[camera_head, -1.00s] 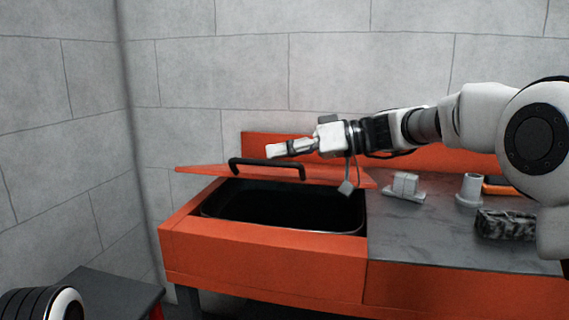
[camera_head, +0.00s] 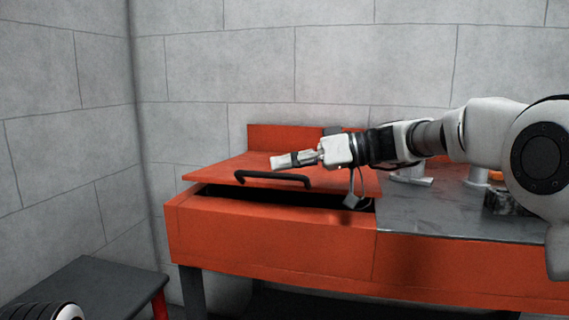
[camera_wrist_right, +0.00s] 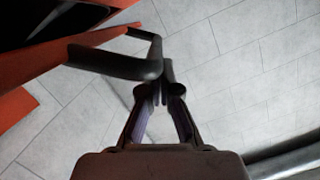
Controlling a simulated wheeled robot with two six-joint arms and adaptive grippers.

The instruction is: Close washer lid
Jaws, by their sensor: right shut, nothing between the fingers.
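The orange washer lid (camera_head: 240,164) is tilted low over the orange washer (camera_head: 270,238), with a narrow dark gap along its front edge. A black bar handle (camera_head: 272,179) is on the lid's front. My right gripper (camera_head: 278,162) is shut and empty, just above the handle and lid. In the right wrist view, the shut fingertips (camera_wrist_right: 165,78) are right beside the handle (camera_wrist_right: 115,62); I cannot tell whether they touch it. Part of the dark basin (camera_wrist_right: 50,18) shows there too. The left gripper is not in view.
A grey worktop (camera_head: 430,212) adjoins the washer on the right, with a light grey fixture (camera_head: 410,175) and a dark block (camera_head: 500,202) partly behind my right arm. A dark low table (camera_head: 90,285) stands at lower left. A block wall is behind.

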